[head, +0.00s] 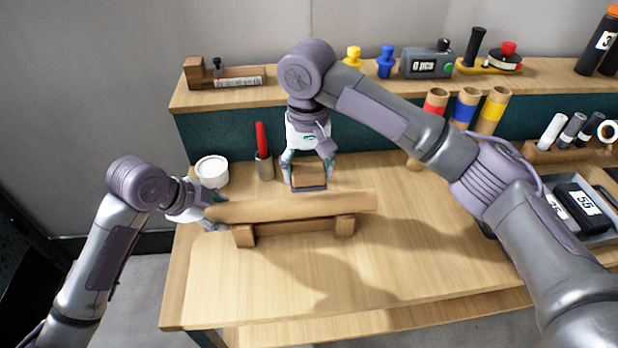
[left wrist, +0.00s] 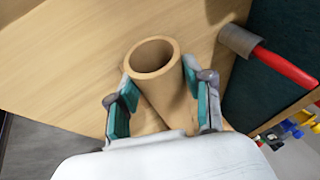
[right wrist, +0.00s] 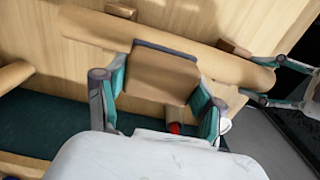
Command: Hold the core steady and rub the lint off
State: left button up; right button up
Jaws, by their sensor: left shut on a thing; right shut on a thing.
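The core (head: 300,207) is a long brown cardboard tube lying across a wooden cradle (head: 290,228) on the bench. My left gripper (head: 213,208) is shut on the core's left end; the left wrist view shows the tube's open mouth (left wrist: 153,56) between its pads. My right gripper (head: 308,170) is shut on a wooden block (right wrist: 160,76) with a dark pad along one edge. The block is upright at the core's far side, near its middle, pad end down. I cannot tell whether the pad touches the core. No lint is discernible on the core.
A white round tub (head: 212,170) and a red-handled tool in a grey cup (head: 264,165) stand behind the core's left end. Coloured tubes (head: 465,107) stand at the back right, and a grey tray (head: 595,222) lies right. The bench front is clear.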

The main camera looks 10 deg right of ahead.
jog(key=shift+r, duration=1.85)
pick_arm(q)
jog(key=o, duration=1.3)
jog(key=v, duration=1.2)
